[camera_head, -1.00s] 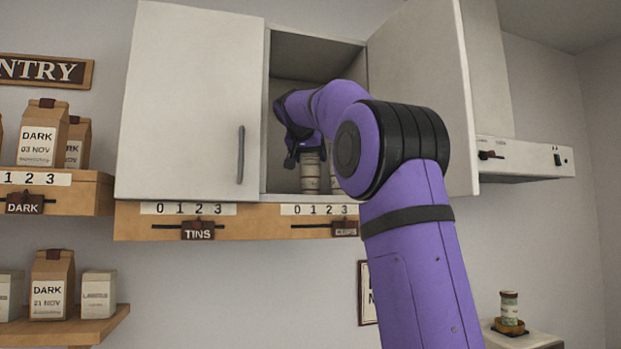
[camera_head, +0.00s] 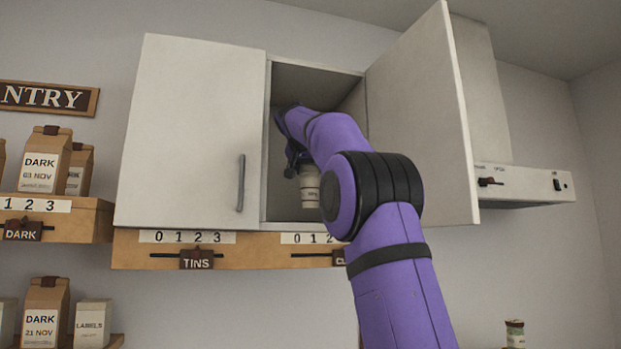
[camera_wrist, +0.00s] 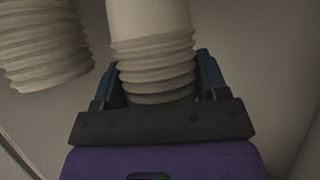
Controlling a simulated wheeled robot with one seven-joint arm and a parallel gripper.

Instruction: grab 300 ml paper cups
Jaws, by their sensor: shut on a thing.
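A stack of pale paper cups (camera_head: 311,190) is in the open cabinet, with a small printed label too small to read. My gripper (camera_head: 297,160) is shut on the upper part of this stack. The stack hangs upright or nearly so, and its lower end looks a little above the cabinet floor. In the wrist view the held stack's ribbed rims (camera_wrist: 155,62) sit between the two blue fingers of my gripper (camera_wrist: 160,80). A second ribbed stack (camera_wrist: 45,50) stands apart to the left in the wrist view. My arm hides the right part of the cabinet interior.
The cabinet's left door (camera_head: 185,140) is closed and its right door (camera_head: 425,120) stands open beside my arm. A wooden rail (camera_head: 140,257) with number scales runs below. Pantry shelves with coffee bags (camera_head: 45,160) are at left, and a range hood (camera_head: 525,185) at right.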

